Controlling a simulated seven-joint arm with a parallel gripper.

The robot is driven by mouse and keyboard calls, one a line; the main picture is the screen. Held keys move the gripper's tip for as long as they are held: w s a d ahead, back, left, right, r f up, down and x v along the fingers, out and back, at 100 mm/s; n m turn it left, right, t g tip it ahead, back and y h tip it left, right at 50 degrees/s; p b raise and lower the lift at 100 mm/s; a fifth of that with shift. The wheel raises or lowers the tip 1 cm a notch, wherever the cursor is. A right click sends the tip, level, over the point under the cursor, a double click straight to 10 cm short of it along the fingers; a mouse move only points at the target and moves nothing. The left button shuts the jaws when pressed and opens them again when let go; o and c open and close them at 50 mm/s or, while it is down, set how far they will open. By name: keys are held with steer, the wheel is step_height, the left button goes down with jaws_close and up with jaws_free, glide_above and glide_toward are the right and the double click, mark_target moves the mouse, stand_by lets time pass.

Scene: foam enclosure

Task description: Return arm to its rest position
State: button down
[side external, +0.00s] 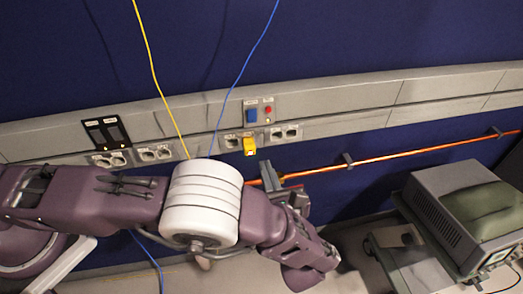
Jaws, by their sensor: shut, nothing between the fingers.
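My arm reaches in from the left edge, with purple links and a white banded joint in the middle. It bends at the lower middle of the side external view. My gripper (268,174) shows as a small dark shape just right of the white joint, in front of the wall near the copper-coloured pipe. Its fingers are small and partly hidden by my arm, and I see nothing held in them. A yellow plug (249,146) sits in a wall socket just above the gripper, apart from it in the picture.
The copper-coloured pipe (420,152) runs along the blue wall to the right. A blue cable (243,72) and a yellow cable (155,75) hang down the wall. Sockets line a grey rail (350,122). A grey-green instrument (465,215) stands at lower right.

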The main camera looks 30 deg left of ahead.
steer(key=shift+s+d, duration=0.45)
steer(key=s+a+r+n+g+h, duration=0.2)
steer(key=s+a+r+n+g, duration=0.1)
steer(key=a+r+n+g, duration=0.4)
steer(key=s+a+r+n+g+h, duration=0.2)
steer(key=a+r+n+g, duration=0.1)
steer(key=a+r+n, duration=0.45)
steer(key=s+a+r+n+t+h, duration=0.2)
steer(key=s+r+n+h, duration=0.2)
steer(key=s, duration=0.5)
steer(key=s+a+r+n+t+h, duration=0.1)
steer(key=s+a+r+n+h, duration=0.1)
steer(key=s+r+n, duration=0.3)
steer(key=s+n+h, duration=0.1)
steer(key=s+n, duration=0.2)
steer(key=s, duration=0.1)
steer(key=shift+s+t+h, duration=0.3)
steer(key=shift+t+h, duration=0.1)
